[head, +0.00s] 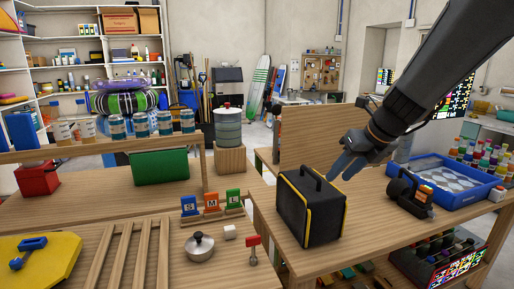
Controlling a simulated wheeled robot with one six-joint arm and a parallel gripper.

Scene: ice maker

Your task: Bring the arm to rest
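My arm reaches in from the upper right of the head view. My gripper (340,172) hangs above the right-hand wooden table, just right of the top of a black box (312,215) with yellow edges and a handle on top. The fingers point down and to the left. Two dark fingers show with a narrow gap between them, and I see nothing held. I cannot tell whether the gripper touches the box. The ice maker cannot be made out with certainty.
A black device (409,195) and a blue tray (447,186) stand on the right table (375,232). A silver lidded pot (200,247), a red-topped peg (253,250) and S, M, L blocks (211,202) stand on the left table. A wooden panel (318,135) rises behind the gripper.

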